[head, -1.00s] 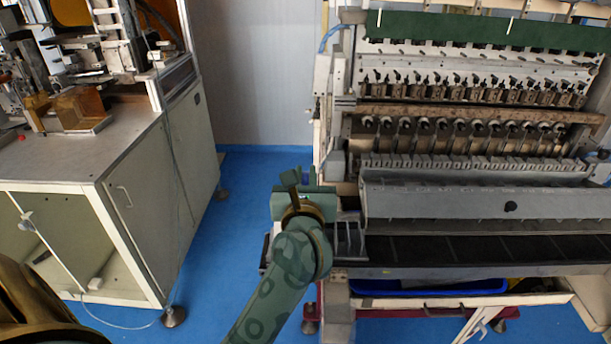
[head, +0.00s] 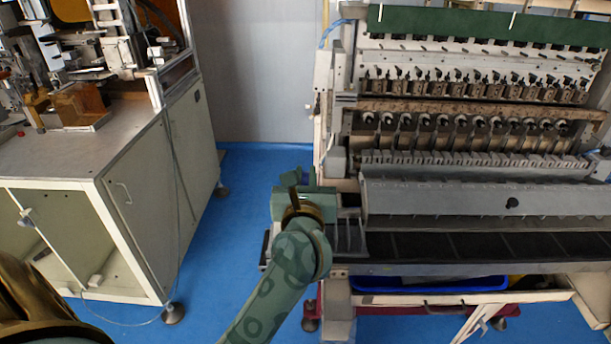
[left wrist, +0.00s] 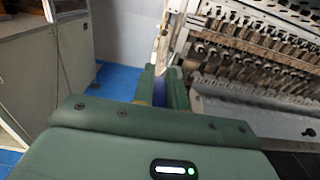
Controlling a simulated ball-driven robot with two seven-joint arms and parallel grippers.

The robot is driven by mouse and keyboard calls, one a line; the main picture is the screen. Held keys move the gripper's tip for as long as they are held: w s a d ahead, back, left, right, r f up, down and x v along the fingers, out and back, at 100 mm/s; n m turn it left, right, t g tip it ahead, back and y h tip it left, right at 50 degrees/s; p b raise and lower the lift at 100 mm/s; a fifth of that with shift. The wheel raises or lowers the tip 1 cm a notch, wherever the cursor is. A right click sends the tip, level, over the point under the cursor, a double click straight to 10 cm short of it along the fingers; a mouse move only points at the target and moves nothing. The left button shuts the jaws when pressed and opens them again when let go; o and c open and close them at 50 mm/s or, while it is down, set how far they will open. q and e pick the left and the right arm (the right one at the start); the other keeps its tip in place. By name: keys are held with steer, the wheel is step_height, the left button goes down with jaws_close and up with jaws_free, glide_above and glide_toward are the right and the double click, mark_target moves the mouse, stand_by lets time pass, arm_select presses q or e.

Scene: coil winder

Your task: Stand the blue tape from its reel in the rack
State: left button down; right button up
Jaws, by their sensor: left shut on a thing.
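My left gripper (head: 302,190) is at the left front end of the coil winder (head: 450,140). In the left wrist view the fingers (left wrist: 161,88) are close together on a narrow blue thing (left wrist: 159,92), which looks like the blue tape. Most of it is hidden between the fingers, and in the head view the gripper and arm hide it. A small grey slatted rack (head: 347,236) stands just right of the gripper, at the winder's left end. I cannot make out the tape's reel. My right gripper is not in view.
A grey cabinet (head: 145,185) with a worktop of equipment stands on the left. Blue floor (head: 240,220) lies open between it and the winder. A blue bin (head: 425,284) sits under the winder. The winder's long grey trough (head: 450,200) runs right of the rack.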

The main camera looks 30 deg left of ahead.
arm_select(q)
steer(key=shift+f, duration=0.1)
steer(key=shift+f+b, duration=0.8)
steer(key=shift+f, duration=0.4)
stand_by(0.4)
steer(key=shift+f+b, duration=1.9)
steer(key=shift+f, duration=0.45)
steer(key=c, duration=1.7)
jaws_free()
